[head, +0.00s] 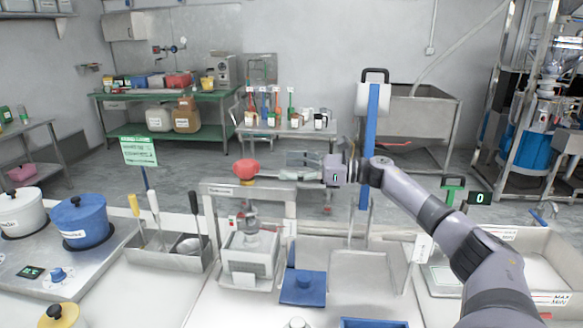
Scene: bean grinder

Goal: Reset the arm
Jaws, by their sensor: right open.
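My right arm comes in from the lower right, and its gripper (288,168) points left above the bench with its fingers apart. Nothing shows between the fingers. A red rounded knob or scoop-like piece (246,168) shows just left of the fingertips; I cannot tell whether they touch. A small grinder-like machine (250,252) stands below, inside a pale labelled frame (222,191). My left gripper is not in view.
A blue lidded pot (80,222) and a white pot (20,212) stand at the left. A utensil tray (160,257) is beside them. A blue square lid (303,287) lies on the bench front. A tall blue post (370,130) rises behind my wrist. A shallow bin (540,262) is at the right.

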